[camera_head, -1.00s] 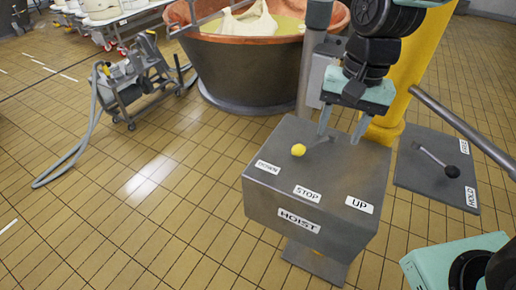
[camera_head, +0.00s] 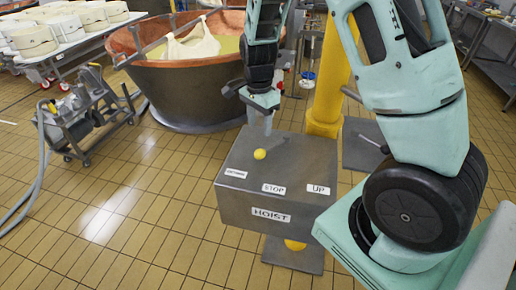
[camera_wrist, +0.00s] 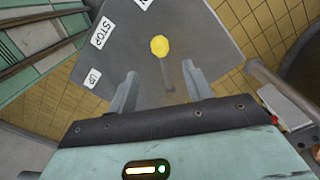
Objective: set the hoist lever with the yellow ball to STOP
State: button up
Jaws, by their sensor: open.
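The hoist lever with the yellow ball (camera_head: 260,154) stands on top of the grey hoist box (camera_head: 240,205). Its ball points toward the left part of the box, nearest the DOWN label (camera_head: 236,173), left of the STOP label (camera_head: 274,189) and the UP label (camera_head: 318,190). My gripper (camera_head: 267,122) is above the back of the box, behind the ball. In the wrist view, the open fingers (camera_wrist: 160,85) are on either side of the lever's grey rod, and the yellow ball (camera_wrist: 159,46) lies beyond the fingertips. I cannot tell whether a finger touches the rod.
A copper vat (camera_head: 185,75) stands behind the box and a yellow post (camera_head: 329,90) behind it to the right. A second grey panel (camera_head: 362,150) is partly hidden by my arm. A wheeled pump (camera_head: 85,115) is at left.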

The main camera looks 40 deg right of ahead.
aim_at(260, 150)
notch_tip(260, 150, down, 11)
jog(key=shift+s+r+p, duration=0.1)
jog(key=shift+p, duration=0.85)
